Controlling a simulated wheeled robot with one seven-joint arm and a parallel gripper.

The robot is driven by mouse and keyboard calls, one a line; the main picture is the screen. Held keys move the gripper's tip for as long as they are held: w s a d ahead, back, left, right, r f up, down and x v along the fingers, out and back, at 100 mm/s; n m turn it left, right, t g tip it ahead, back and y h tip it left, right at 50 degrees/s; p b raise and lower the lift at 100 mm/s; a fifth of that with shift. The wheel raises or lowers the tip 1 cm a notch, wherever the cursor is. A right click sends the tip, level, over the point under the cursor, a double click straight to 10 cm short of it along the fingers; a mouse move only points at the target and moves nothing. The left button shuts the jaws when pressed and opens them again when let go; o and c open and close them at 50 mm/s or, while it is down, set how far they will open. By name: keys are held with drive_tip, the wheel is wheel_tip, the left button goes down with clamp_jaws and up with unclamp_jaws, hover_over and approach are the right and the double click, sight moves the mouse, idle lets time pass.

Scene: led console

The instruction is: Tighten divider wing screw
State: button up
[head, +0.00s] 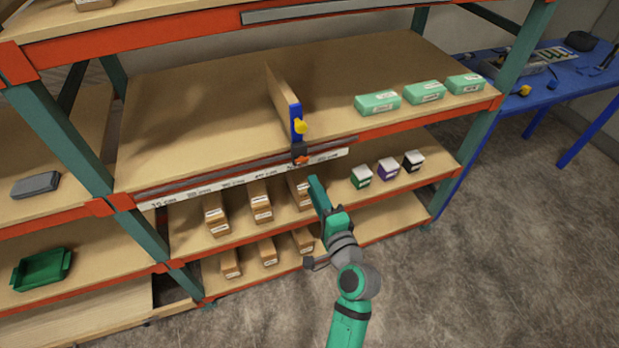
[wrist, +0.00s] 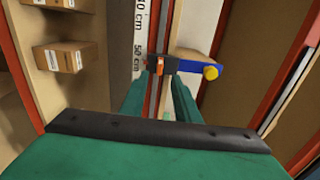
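An upright wooden divider (head: 286,98) stands on the middle shelf. Its blue front bracket (head: 296,115) carries a yellow knob (head: 300,127). Below it, a black clamp (head: 299,149) sits at the shelf's front rail with a small orange wing screw (head: 301,160). In the wrist view, the orange wing screw (wrist: 160,66) shows on the black clamp, with the blue bracket and yellow knob (wrist: 211,72) to its right. My gripper (wrist: 158,92) is open and empty, its teal fingers apart. The screw lies beyond the fingertips, roughly in line with the gap. In the head view, my gripper (head: 315,184) is just below the screw.
A white scale strip (head: 240,180) runs along the rail. Green boxes (head: 424,92) stand to the right of the divider. Cardboard boxes (head: 260,202) and small cartons (head: 387,168) stand on the shelf below. A blue table (head: 545,95) is at right; the floor is clear.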

drive_tip(key=v, duration=0.2)
drive_tip(key=shift+s+d, duration=0.1)
drive_tip(key=shift+s, duration=0.15)
idle(0.4)
